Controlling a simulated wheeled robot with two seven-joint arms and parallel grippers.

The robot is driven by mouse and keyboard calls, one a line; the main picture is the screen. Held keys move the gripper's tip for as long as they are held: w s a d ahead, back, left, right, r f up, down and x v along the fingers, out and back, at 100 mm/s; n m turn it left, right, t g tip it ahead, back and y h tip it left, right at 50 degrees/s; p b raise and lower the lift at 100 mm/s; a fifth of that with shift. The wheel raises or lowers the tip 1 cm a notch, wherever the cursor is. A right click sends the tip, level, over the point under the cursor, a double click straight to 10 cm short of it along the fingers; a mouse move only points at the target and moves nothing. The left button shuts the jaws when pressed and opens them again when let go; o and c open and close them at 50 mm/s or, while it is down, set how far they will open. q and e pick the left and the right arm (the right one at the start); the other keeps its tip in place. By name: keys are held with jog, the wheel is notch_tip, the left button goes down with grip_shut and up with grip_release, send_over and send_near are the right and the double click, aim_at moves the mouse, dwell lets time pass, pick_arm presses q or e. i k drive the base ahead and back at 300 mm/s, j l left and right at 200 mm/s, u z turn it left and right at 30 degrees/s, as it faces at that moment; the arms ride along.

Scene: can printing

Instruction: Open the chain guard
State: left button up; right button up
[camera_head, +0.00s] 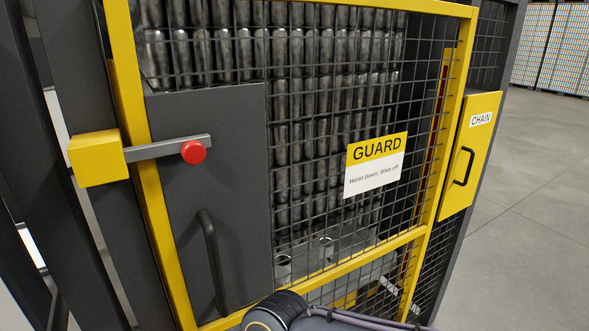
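The guard door fills the middle of the head view, with a yellow frame (454,130), black wire mesh and a dark grey panel (230,140) on its left side. A dark vertical handle (211,260) is on the panel. A grey latch bar (165,147) with a red knob (193,152) reaches from a yellow block (97,158) on the left post across onto the panel. The door looks shut. A sign (376,164) reads GUARD. Part of my own arm shows at the bottom edge. Neither gripper is in view.
A yellow box marked CHAIN (471,155) with a black handle (463,166) is on the right side. Many metal cans (330,100) hang in rows behind the mesh. Grey floor (540,200) lies open on the right, with pallet stacks (555,45) far back.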

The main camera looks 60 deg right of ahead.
aim_at(480, 112)
jog(key=z, duration=2.95)
